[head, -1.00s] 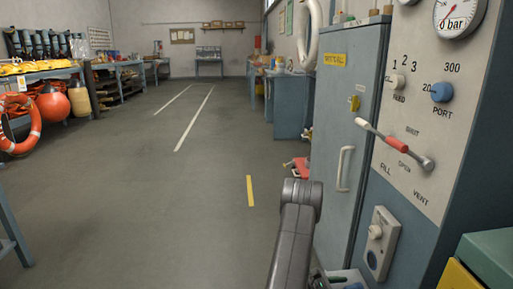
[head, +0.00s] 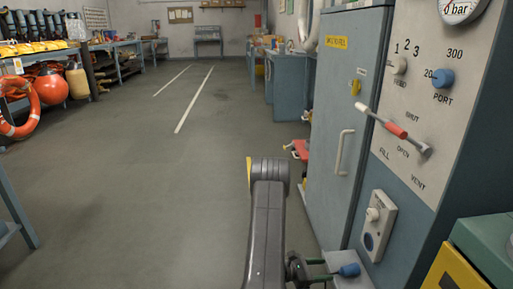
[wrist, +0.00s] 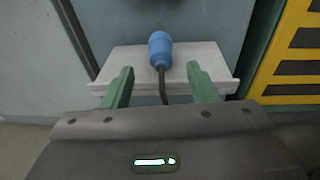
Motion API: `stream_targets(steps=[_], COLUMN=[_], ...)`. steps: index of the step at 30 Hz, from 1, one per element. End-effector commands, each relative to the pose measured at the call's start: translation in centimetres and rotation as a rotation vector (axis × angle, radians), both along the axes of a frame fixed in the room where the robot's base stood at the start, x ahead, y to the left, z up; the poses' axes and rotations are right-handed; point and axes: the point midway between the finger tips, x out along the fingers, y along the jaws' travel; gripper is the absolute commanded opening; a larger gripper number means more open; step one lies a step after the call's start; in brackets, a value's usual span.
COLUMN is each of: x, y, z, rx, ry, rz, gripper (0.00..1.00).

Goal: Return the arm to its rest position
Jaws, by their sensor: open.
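My gripper (head: 320,270) is low in the head view, beside the grey-blue cabinet's base, with its green fingers apart. In the wrist view my gripper (wrist: 158,72) is open and empty. A blue-ended piece (wrist: 160,48) with a dark cable or stem sits at a pale shelf (wrist: 214,62) just beyond the fingertips. The blue piece (head: 349,270) and shelf (head: 348,284) also show in the head view, to the right of the fingers. I cannot tell whether the fingers touch the shelf. My grey arm link rises at the bottom middle of the head view.
The control panel (head: 425,110) with knobs and a red-and-white lever (head: 393,129) stands close on the right, beside the cabinet (head: 335,110). A green and yellow box (head: 470,255) is at the lower right. Open floor (head: 150,200) lies to the left.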

Motion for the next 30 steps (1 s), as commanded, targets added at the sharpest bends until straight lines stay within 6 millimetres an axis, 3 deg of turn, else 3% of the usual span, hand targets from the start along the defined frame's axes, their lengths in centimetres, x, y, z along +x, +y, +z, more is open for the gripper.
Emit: stream_targets(steps=[16, 20, 21, 26, 30], x=[1.2, 1.3, 1.3, 1.3, 1.3], y=[-8.6, -8.5, -8.4, -8.0, -8.0], z=[-1.5, -3.1, -1.6, 0.4, 3.1], rx=[-0.001, 0.000, -0.001, -0.001, -0.001], ry=[-0.002, 0.001, 0.000, -0.001, -0.004], rz=[-0.003, 0.001, 0.001, 0.003, 0.002], gripper=[0.53, 0.53, 0.53, 0.53, 0.53])
